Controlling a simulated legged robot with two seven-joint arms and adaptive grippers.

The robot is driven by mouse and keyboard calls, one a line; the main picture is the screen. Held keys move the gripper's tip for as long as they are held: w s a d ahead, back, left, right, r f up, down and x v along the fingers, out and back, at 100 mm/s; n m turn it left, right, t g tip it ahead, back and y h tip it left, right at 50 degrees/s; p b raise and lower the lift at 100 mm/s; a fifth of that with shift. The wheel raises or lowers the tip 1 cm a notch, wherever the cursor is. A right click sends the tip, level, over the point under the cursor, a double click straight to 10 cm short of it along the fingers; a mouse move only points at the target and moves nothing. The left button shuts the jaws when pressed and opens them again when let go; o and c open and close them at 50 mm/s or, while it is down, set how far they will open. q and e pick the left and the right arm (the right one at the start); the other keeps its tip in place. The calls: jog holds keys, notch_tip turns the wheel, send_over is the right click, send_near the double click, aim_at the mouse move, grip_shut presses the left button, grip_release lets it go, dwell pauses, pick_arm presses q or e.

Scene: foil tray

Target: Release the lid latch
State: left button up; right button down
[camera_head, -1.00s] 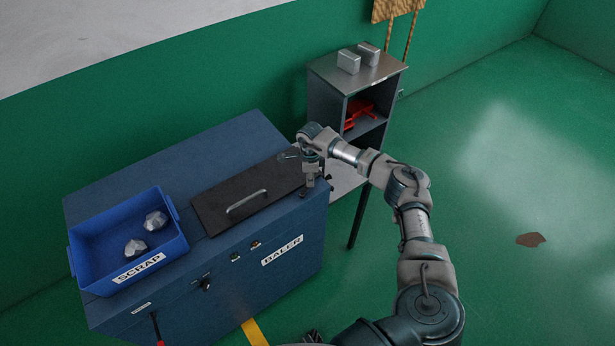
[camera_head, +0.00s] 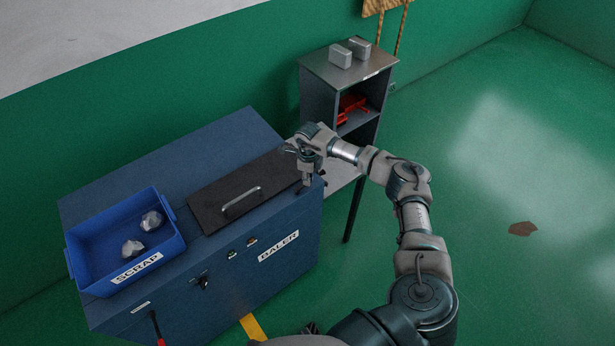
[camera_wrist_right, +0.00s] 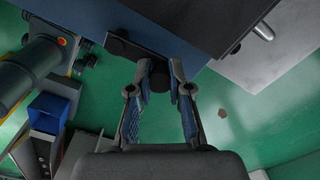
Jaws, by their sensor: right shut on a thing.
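The blue baler (camera_head: 290,222) carries a dark flat lid (camera_head: 212,196) with a metal bar handle (camera_head: 241,202). The lid lies flat on its top. My right gripper (camera_head: 305,185) points down at the lid's right end, by the baler's right front corner. In the right wrist view, my right gripper (camera_wrist_right: 160,72) has its fingertips on either side of a small dark round knob (camera_wrist_right: 159,83), which looks like the latch. It is shut on this knob. The arm and fingers hide the latch in the head view. My left gripper is not in view.
A blue scrap bin (camera_head: 176,246) with two grey lumps stands on the baler's left. A grey shelf unit (camera_head: 312,95) with two metal blocks on top and a red object inside stands behind right. The green floor to the right is mostly clear.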

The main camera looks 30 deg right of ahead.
jog(key=c, duration=1.1)
grip_release()
jog(key=shift+d, duration=0.1)
jog(key=shift+r, duration=0.25)
notch_tip(320, 180, up, 11)
jog(key=shift+r, duration=0.2)
jog(key=shift+f, duration=0.1)
